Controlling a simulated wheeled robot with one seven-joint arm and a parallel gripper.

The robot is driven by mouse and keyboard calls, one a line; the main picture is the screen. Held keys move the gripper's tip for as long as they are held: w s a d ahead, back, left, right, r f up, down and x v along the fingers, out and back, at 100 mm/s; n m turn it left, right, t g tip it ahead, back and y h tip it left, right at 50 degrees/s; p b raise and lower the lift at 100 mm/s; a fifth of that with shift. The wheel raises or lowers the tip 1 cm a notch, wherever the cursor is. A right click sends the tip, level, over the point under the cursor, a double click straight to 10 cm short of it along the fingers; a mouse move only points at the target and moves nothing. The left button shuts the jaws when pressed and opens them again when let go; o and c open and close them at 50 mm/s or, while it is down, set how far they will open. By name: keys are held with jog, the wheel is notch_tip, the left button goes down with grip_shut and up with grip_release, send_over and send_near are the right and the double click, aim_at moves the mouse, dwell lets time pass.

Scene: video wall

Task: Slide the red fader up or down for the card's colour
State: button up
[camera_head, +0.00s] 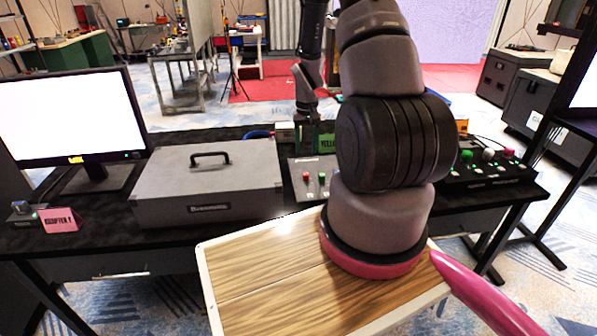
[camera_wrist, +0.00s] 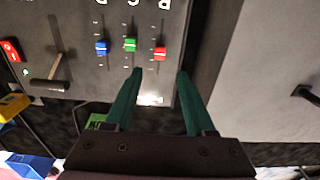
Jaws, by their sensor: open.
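The dark fader panel (camera_wrist: 85,40) carries a blue fader (camera_wrist: 101,47), a green fader (camera_wrist: 130,45) and a red fader (camera_wrist: 160,54), each in its own vertical slot. My gripper (camera_wrist: 160,72) is open, with its two green fingers pointing at the panel. In the wrist view the red fader lies just beyond the gap between the fingertips, with nothing gripped. In the head view the panel (camera_head: 312,165) shows its red knob (camera_head: 306,176) and green knob (camera_head: 322,177); my arm hides the rest. A green card (camera_head: 327,142) stands behind it, its lettering partly hidden.
A grey case (camera_head: 207,185) with a handle stands directly left of the panel. A monitor (camera_head: 65,115) and a pink card (camera_head: 60,220) are farther left. A black console (camera_head: 490,168) with coloured knobs is at the right. In the wrist view a lever (camera_wrist: 50,84) sits left of the faders.

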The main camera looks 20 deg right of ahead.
aim_at(306, 174)
notch_tip(306, 174, down, 10)
jog(key=shift+f, duration=0.15)
dwell(0.3)
jog(key=shift+c, duration=0.3)
grip_shut()
jog(key=shift+w, duration=0.1)
dwell(1.0)
